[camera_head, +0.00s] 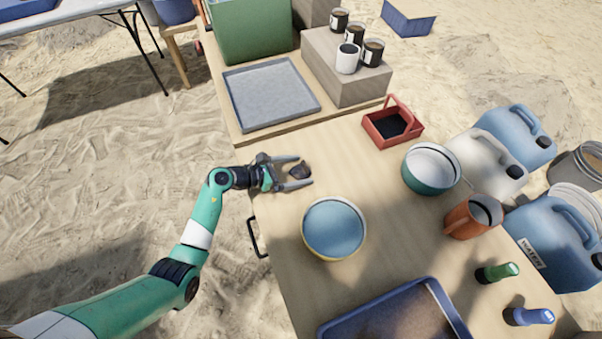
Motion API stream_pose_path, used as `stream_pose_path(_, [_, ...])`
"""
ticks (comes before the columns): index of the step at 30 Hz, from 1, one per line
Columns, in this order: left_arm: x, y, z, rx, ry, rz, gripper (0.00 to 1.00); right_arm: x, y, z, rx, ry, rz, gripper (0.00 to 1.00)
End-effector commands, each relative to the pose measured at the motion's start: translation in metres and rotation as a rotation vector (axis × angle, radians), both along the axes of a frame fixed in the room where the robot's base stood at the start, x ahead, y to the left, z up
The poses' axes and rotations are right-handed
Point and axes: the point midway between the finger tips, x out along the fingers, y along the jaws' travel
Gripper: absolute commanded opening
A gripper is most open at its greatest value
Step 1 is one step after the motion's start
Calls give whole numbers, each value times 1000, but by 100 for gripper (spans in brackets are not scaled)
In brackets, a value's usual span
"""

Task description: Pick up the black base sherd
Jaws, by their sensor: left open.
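The black base sherd (299,171) is a small dark piece lying on the wooden table near its left edge. My left gripper (303,172) reaches in from the left with its jaws open. The sherd sits between the two fingers, near their tips; I cannot tell whether either finger touches it. My right gripper is not in view.
A blue-filled bowl (334,229) stands just below the gripper. A grey tray (234,98) lies behind, and a red open box (370,130) is to the right. The table's middle is clear.

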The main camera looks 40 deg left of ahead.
Motion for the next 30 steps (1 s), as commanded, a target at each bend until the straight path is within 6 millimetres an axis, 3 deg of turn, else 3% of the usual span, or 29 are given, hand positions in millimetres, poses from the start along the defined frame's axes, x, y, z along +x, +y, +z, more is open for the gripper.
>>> stream_pose_path(3, [0, 0, 1, 0, 0, 0, 100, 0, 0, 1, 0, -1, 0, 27])
stream_pose_path(17, [-1, 0, 1, -1, 0, 0, 17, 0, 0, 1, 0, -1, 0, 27])
stream_pose_path(25, [-1, 0, 3, 0, 0, 0, 16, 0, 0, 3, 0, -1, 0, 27])
stream_pose_path(30, [-1, 0, 18, 0, 0, 0, 16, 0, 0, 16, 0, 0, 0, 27])
